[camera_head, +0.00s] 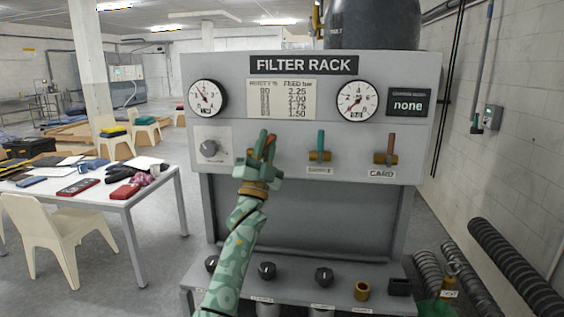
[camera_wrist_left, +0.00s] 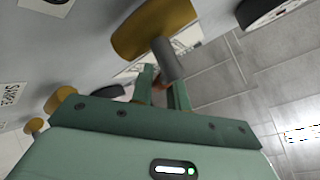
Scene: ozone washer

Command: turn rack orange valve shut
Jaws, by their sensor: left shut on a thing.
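The filter rack (camera_head: 215,140) stands ahead with three lever valves in a row on its panel. The orange valve's lever (camera_head: 271,147) is the left one; only a strip of orange-red shows between my left gripper's fingers. My left gripper (camera_head: 267,143) is shut on that lever, which points roughly upward. In the left wrist view a brass valve body (camera_wrist_left: 152,28) with a grey stem (camera_wrist_left: 168,60) lies just beyond the fingers (camera_wrist_left: 163,92), with a bit of orange between them. The lever's exact angle and its label are hidden. My right gripper is not in view.
A teal lever (camera_head: 321,141) and a brown lever (camera_head: 391,146) stand upright to the right. Two gauges (camera_head: 207,97) (camera_head: 357,100) sit above. Black knobs (camera_head: 267,270) line the lower shelf. A white table (camera_head: 140,197) stands left; ribbed hoses (camera_head: 515,270) lie right.

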